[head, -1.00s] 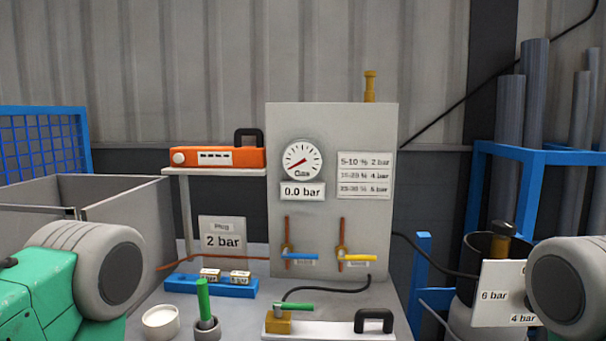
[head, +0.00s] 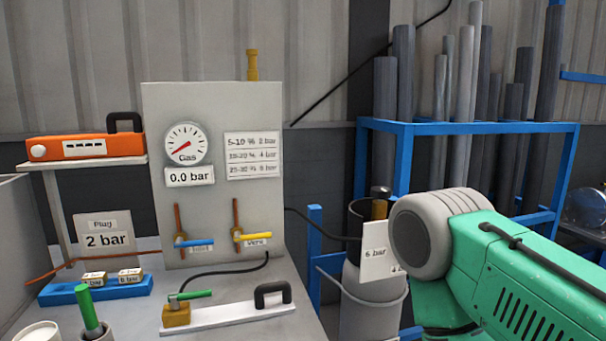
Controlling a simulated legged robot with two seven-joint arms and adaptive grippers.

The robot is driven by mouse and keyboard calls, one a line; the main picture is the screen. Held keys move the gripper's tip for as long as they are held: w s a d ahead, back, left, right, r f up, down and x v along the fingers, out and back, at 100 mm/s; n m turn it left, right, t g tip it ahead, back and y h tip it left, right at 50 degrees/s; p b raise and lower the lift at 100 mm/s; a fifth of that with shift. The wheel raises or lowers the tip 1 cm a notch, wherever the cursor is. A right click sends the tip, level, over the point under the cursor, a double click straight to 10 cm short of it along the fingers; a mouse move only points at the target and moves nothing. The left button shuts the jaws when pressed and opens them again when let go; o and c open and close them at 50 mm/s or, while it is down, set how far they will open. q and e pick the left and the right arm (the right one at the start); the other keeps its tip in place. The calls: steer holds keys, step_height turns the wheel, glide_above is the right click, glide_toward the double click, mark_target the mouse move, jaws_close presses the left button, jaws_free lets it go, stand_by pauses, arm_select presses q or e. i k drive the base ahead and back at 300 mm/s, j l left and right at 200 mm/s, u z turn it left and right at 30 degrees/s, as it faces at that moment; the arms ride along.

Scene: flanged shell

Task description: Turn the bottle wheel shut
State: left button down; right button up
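The gas bottle (head: 356,222) stands right of the bench, dark at the top, inside a pale round holder. A brass valve (head: 379,209) with a small dark top (head: 380,191) rises from it. I cannot make out the wheel clearly. A white sign reading 6 bar (head: 375,256) hangs in front of the bottle. My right arm's grey joint and green link cover part of that sign and the area right of it. Neither gripper shows. The gauge (head: 186,144) on the grey panel points low, and the display under it (head: 190,177) reads 0.0 bar.
The panel (head: 260,105) carries a blue-handled valve (head: 194,241) and a yellow-handled valve (head: 253,238). A green-handled valve (head: 190,296) and a black-handled white bar (head: 235,315) lie on the bench. A blue rack (head: 470,128) with pipes stands behind the bottle. A black hose (head: 318,228) runs toward the bottle.

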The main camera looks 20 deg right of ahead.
mark_target(380, 193)
steer(key=i+l, duration=0.1)
steer(key=l, duration=0.25)
steer(key=l+z, duration=0.1)
steer(key=l, duration=0.3)
steer(key=i+l+z, duration=0.1)
steer(key=l, duration=0.25)
steer(key=i+l, duration=0.15)
steer(key=l, duration=0.2)
steer(key=i+l+z, duration=0.1)
steer(key=l, duration=0.25)
